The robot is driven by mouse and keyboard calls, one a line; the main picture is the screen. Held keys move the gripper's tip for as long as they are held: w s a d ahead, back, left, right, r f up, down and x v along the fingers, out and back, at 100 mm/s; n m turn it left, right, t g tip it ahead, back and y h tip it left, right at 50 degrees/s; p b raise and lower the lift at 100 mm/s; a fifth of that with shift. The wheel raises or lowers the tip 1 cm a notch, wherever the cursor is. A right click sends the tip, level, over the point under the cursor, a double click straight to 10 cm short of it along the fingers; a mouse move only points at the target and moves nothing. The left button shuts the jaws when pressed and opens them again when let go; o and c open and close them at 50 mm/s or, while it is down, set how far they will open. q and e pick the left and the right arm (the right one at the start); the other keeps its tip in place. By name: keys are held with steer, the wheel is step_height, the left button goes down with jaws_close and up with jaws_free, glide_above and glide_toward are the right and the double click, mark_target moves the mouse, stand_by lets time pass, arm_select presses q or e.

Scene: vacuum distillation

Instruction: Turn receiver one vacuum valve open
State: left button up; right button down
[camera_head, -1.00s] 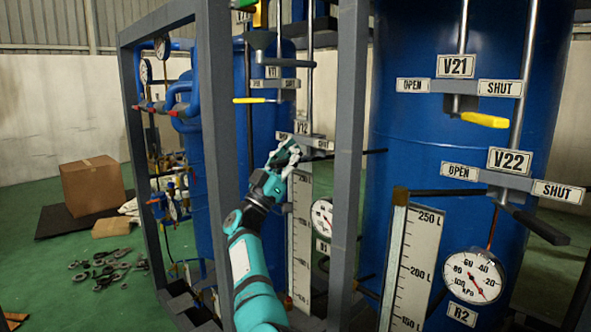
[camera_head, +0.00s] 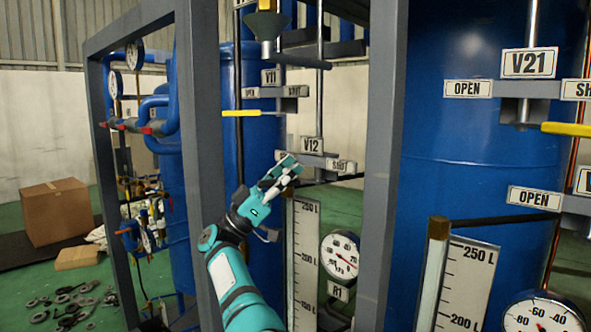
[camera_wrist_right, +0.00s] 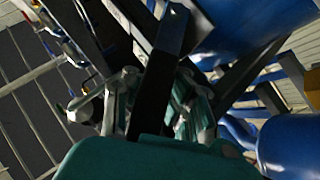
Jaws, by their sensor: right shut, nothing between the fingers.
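Receiver one's column carries two labelled valves in the head view. The upper valve, V11 (camera_head: 270,77), has a yellow handle (camera_head: 241,113) pointing left, beneath its left plate. The lower valve, V12 (camera_head: 312,145), has a dark handle (camera_head: 349,177) reaching to the right, partly hidden by the frame post. My right gripper (camera_head: 289,169) is shut and empty, just left of and below the V12 label, in front of its left plate, which it hides. Whether it touches the valve I cannot tell. The wrist view shows parts of my gripper but no clear valve. My left gripper is not in view.
A grey frame post (camera_head: 383,170) stands just right of V12, and another post (camera_head: 200,120) stands left of my arm. A level scale (camera_head: 305,255) and gauge R1 (camera_head: 340,254) lie below. V21 (camera_head: 526,63) is on the right tank.

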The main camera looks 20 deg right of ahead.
steer(key=shift+f, duration=0.4)
